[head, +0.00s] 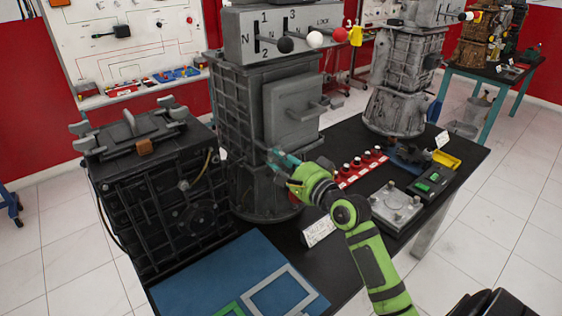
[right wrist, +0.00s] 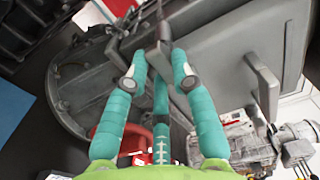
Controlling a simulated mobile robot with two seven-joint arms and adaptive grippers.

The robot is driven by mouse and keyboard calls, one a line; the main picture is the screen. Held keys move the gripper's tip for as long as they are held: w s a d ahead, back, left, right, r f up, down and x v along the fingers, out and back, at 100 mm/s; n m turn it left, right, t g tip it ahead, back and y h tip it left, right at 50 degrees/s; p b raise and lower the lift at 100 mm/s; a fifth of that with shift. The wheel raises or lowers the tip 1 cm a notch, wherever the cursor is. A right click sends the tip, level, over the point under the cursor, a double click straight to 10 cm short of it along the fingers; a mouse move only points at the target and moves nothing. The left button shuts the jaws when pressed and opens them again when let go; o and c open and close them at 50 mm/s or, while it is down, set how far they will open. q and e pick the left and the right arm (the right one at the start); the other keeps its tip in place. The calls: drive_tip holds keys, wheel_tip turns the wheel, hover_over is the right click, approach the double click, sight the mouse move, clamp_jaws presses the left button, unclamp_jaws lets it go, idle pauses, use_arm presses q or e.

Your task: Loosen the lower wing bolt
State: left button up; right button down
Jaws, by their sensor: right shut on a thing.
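A grey gearbox-like trainer (head: 236,110) stands upright on the dark table, with a square cover (head: 292,108) on its side. A grey wing bolt (head: 318,107) sticks out from the cover; it seems to be the bar (right wrist: 263,82) at right in the right wrist view. My right gripper (head: 280,163) is at the cover's lower edge. In the right wrist view its teal fingers (right wrist: 158,66) are shut around the lower wing bolt (right wrist: 157,48). The fingers hide most of this bolt in the head view.
A black trainer (head: 155,195) stands close on the left. A red strip with knobs (head: 362,166), a grey plate (head: 397,207) and a small card (head: 318,232) lie on the table (head: 335,265) near my arm. A blue mat (head: 195,287) lies in front.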

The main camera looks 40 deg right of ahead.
drive_tip(key=shift+n, duration=0.3)
drive_tip(key=n, duration=0.3)
drive_tip(key=shift+d+n+p, duration=0.1)
drive_tip(key=shift+n+p, duration=0.2)
drive_tip(key=n+p, duration=0.1)
drive_tip(key=n, duration=0.3)
drive_tip(key=shift+r+n, duration=0.1)
drive_tip(key=shift+n, duration=0.2)
drive_tip(key=shift+d+r+n+p, duration=0.1)
drive_tip(key=shift+n+p, duration=0.65)
drive_tip(key=shift+n, duration=1.55)
drive_tip(key=shift+d+n+p, duration=0.1)
drive_tip(key=shift+n+p, duration=0.6)
drive_tip(key=shift+n, duration=1.6)
drive_tip(key=c, duration=1)
unclamp_jaws()
drive_tip(key=shift+c, duration=0.2)
